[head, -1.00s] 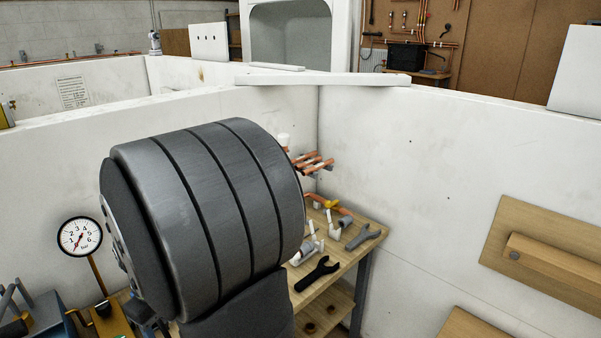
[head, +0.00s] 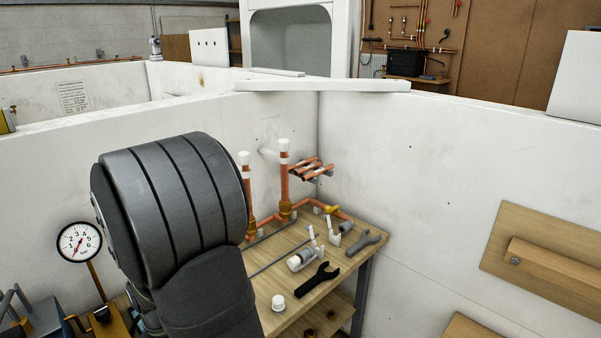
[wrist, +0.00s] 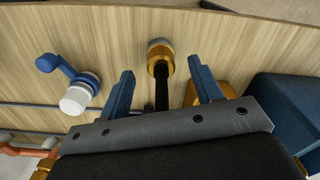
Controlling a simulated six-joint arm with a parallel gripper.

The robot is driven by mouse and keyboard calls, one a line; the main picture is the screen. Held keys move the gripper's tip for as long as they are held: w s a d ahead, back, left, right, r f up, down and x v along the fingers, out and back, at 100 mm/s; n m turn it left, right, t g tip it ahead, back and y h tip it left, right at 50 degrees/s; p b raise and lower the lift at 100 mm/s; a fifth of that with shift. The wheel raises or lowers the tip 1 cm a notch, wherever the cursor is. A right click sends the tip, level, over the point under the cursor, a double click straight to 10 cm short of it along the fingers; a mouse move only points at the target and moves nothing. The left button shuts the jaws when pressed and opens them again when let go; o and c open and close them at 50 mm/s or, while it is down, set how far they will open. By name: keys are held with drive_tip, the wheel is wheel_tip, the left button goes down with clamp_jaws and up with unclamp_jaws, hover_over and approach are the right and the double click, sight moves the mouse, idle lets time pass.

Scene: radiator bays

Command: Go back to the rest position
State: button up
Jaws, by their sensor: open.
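My gripper (wrist: 165,92) shows in the wrist view with its two blue fingers apart and nothing held between them. A dark rod with a brass collar (wrist: 160,66) lies beyond and between the fingers in that view; I cannot tell its exact distance. In the head view my dark grey arm covers the left middle, and the gripper itself is hidden. The wooden workbench (head: 352,224) stands in the corner behind the arm.
Copper pipes with white caps (head: 284,175) rise from the bench. A pressure gauge (head: 79,241) stands left. A blue-handled valve (wrist: 72,85) shows in the wrist view. White walls enclose the bay.

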wheel_tip(320, 180, down, 3)
drive_tip(key=shift+f, duration=0.1)
wheel_tip(320, 180, up, 8)
drive_tip(key=shift+f, duration=0.2)
drive_tip(key=shift+f, duration=0.15)
wheel_tip(320, 180, down, 7)
drive_tip(key=shift+f, duration=0.2)
wheel_tip(320, 180, up, 11)
idle(0.7)
